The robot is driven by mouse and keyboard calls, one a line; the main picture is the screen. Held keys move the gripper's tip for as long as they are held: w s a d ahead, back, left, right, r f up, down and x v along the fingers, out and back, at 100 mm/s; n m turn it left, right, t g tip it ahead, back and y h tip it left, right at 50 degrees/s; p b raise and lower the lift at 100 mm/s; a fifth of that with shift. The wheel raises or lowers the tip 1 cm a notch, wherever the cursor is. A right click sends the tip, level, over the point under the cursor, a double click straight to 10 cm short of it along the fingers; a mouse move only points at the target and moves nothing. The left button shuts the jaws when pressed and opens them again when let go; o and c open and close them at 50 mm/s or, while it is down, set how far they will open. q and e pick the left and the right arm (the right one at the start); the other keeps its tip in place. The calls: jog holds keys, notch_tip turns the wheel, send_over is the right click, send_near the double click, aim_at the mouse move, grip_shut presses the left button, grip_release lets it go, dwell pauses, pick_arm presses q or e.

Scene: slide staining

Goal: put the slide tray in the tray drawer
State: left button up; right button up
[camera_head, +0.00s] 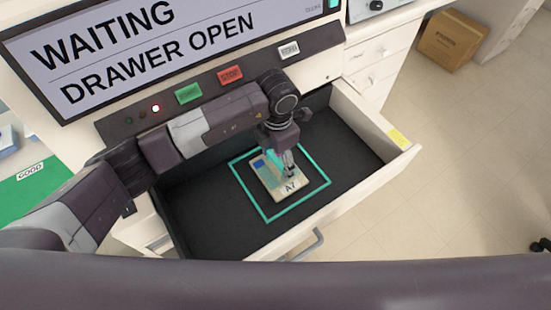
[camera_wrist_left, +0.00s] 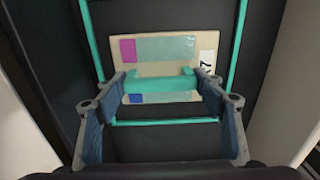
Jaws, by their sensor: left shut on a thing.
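The slide tray (camera_head: 266,179) is a small beige plate with a label reading A7, a blue patch and a teal handle. It is inside the open tray drawer (camera_head: 215,225), within the teal square outline on the dark floor. In the left wrist view the tray (camera_wrist_left: 120,48) shows glass slides with magenta and blue ends. My left gripper (camera_head: 289,172) is over the tray, its fingers (camera_wrist_left: 163,82) shut on the teal handle (camera_wrist_left: 165,84). I cannot tell whether the tray touches the drawer floor. My right gripper is not in view.
A panel with green (camera_head: 189,93), red (camera_head: 230,75) and white buttons is behind the drawer, under a screen (camera_head: 170,40) reading WAITING, DRAWER OPEN. A green mat (camera_head: 40,185) marked GOOD is at left. The drawer floor around the outline is clear.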

aim_at(278, 161)
pick_arm(q)
jog(key=shift+s+d+f, duration=0.1)
jog(key=shift+s+d, duration=0.05)
jog(key=shift+s, duration=0.05)
jog(key=o, duration=1.2)
jog(key=shift+c, duration=0.2)
jog(key=shift+o, duration=1.2)
jog(key=shift+w, duration=0.1)
jog(key=shift+o, duration=0.2)
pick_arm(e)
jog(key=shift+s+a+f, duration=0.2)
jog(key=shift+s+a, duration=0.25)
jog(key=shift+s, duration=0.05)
pick_arm(q)
jog(key=shift+r, duration=0.35)
notch_tip(278, 161, up, 12)
jog(key=b, duration=0.1)
jog(key=shift+f+b, duration=0.15)
jog(key=shift+b, duration=0.2)
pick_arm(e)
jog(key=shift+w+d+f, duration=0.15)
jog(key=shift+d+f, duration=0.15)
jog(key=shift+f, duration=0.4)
